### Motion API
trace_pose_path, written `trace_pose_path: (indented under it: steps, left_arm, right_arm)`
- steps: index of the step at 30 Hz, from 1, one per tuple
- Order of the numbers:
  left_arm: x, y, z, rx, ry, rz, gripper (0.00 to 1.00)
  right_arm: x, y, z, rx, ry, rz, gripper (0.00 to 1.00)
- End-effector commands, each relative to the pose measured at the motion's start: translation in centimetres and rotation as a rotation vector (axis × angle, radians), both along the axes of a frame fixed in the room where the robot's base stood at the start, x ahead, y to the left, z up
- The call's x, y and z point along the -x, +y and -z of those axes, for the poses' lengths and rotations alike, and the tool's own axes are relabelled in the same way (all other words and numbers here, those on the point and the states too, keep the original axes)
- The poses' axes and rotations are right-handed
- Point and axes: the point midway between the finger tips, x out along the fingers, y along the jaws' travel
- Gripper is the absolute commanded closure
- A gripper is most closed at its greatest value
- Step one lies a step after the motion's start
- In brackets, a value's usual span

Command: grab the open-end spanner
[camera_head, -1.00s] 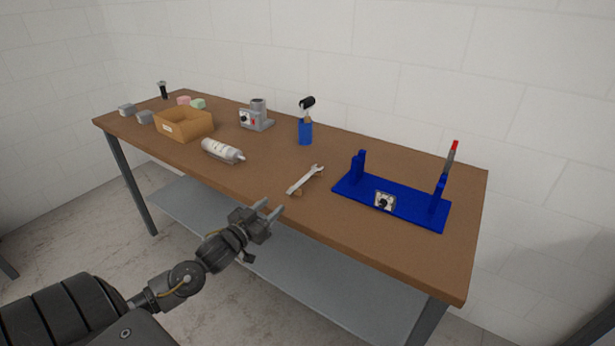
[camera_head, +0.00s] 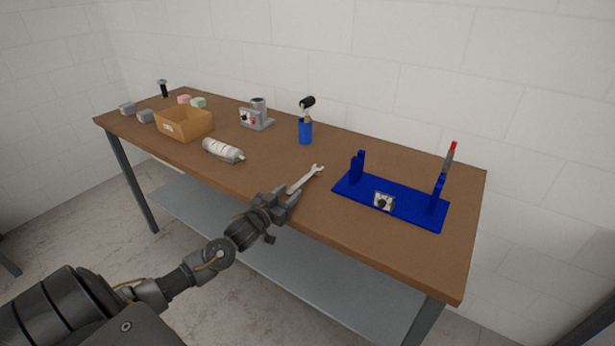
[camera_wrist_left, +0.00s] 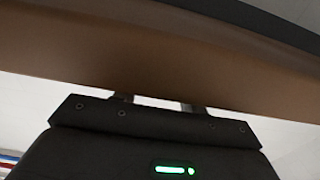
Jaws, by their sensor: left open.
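The open-end spanner (camera_head: 307,178) is a silver-grey tool lying near the front edge of the table, its open jaw pointing away to the back right. My left gripper (camera_head: 288,195) is open at the table's front edge, with its fingertips close to the near end of the spanner. The fingers partly hide that end, and I cannot tell whether they touch it. In the left wrist view, the left gripper (camera_wrist_left: 158,102) faces the brown table edge, and the spanner does not show. My right gripper is not in view.
On the brown table (camera_head: 270,172), a white bottle (camera_head: 222,150) lies left of the spanner. A blue fixture (camera_head: 390,200) stands to the right. A blue holder (camera_head: 305,131), a grey device (camera_head: 256,117) and a cardboard box (camera_head: 184,124) are farther back. Bare tabletop surrounds the spanner.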

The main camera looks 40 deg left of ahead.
Motion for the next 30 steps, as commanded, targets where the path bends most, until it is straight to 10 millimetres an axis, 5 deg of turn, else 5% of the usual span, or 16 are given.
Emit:
trace_pose_path:
  steps: [2,12,23,30]
  left_arm:
    - [0.0,0.0,0.0,0.0,0.0,0.0,0.58]
    - [0.0,0.0,0.0,0.0,0.0,-0.001,1.0]
    - [0.0,0.0,-0.3,0.0,-0.002,0.0,1.0]
    - [0.0,0.1,-3.3,-0.002,-0.007,0.0,1.0]
  right_arm:
    - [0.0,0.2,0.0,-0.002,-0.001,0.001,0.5]
    - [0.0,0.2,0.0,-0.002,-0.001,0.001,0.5]
    - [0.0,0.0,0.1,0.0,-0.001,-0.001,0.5]
    - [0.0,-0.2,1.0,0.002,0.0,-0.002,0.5]
